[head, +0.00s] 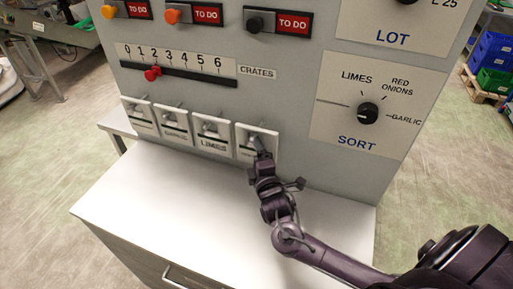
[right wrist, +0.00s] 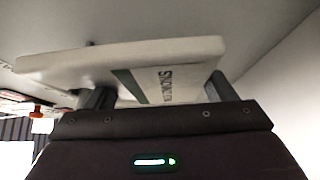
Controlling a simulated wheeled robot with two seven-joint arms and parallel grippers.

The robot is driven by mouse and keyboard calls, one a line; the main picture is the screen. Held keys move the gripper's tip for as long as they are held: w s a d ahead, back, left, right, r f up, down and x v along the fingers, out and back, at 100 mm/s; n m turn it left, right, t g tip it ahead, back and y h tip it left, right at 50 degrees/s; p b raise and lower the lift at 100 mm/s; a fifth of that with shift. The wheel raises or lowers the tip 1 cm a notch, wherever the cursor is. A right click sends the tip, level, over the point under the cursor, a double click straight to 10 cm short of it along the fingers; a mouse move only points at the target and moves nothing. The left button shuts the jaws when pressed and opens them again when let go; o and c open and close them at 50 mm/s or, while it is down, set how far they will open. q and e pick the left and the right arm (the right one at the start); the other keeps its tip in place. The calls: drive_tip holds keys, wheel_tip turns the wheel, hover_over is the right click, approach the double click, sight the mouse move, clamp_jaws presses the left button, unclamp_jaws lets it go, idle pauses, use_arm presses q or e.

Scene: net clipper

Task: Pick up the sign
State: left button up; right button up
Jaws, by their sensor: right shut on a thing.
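Several white signs with green stripes hang in a row on the grey panel, below the 0 to 6 scale. The rightmost sign (head: 244,136) has my right gripper (head: 262,154) at its front. The right wrist view shows this sign (right wrist: 190,55) as a white plate with a green stripe and upside-down dark lettering, with the two fingers shut on it. It is close to the panel; I cannot tell whether it still rests on its hook. To its left are the LIMES sign (head: 210,128) and two more signs. My left gripper is not in view.
A white counter (head: 160,205) juts out below the signs and is clear. The SORT knob (head: 368,113) is on the panel to the right. The red slider (head: 152,74) and several TO DO plates are above. Blue and green crates (head: 490,55) stand far right.

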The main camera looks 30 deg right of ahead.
drive_tip(key=shift+r, duration=0.1)
drive_tip(key=shift+c, duration=0.5)
drive_tip(key=shift+r+b, duration=0.45)
drive_tip(key=s+a+b, duration=0.2)
drive_tip(key=s+a, duration=0.3)
drive_tip(key=a, duration=0.1)
wheel_tip(320, 180, up, 14)
drive_tip(key=shift+s, duration=0.15)
drive_tip(key=shift+o, duration=1.4)
drive_tip(key=c, duration=0.6)
